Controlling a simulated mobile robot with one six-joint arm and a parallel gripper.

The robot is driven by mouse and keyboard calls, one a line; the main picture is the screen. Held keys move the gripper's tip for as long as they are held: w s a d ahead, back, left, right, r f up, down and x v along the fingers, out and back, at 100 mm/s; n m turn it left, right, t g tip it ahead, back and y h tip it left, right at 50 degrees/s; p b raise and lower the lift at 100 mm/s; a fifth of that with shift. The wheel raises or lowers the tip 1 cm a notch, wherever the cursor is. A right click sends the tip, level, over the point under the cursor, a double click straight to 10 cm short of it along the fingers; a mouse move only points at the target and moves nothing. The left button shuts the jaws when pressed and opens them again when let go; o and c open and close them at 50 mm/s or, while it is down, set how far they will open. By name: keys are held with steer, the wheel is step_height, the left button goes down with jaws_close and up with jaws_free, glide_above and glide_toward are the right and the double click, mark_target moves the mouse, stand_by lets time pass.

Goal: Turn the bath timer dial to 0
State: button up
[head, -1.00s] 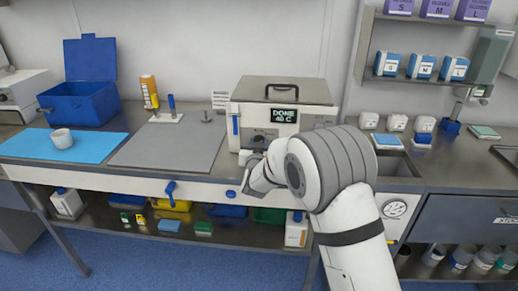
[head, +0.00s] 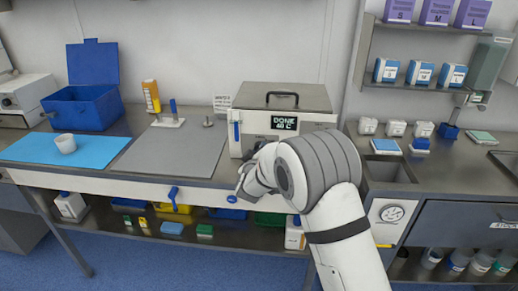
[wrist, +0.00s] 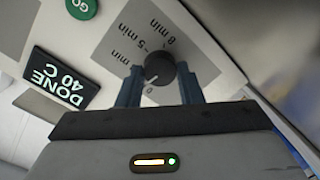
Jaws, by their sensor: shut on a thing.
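The bath timer dial (wrist: 159,68) is a round dark knob on the bath's grey label panel, seen in the wrist view. Printed around it are minute marks, with "5 min" and "8 min" above it and a "0" just below it. A pale mark on the knob's lower left side appears to face the "0". My gripper (wrist: 160,80) is shut on the dial, one finger on each side. In the head view the bath (head: 285,105) is a white box with a grey lid, and my arm hides the dial.
The bath's display (wrist: 57,78) reads "DONE 40 C". A green "GO" button (wrist: 82,7) is beside the panel. A grey mat (head: 170,155) and a blue mat (head: 95,150) with a white cup (head: 65,144) lie to the left on the counter.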

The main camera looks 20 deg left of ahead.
steer(key=shift+a+n+p, duration=0.1)
steer(key=shift+n+p, duration=0.25)
steer(key=shift+n, duration=0.45)
steer(key=o, duration=1)
steer(key=b+v, duration=0.1)
steer(key=v, duration=0.6)
steer(key=shift+s, duration=0.4)
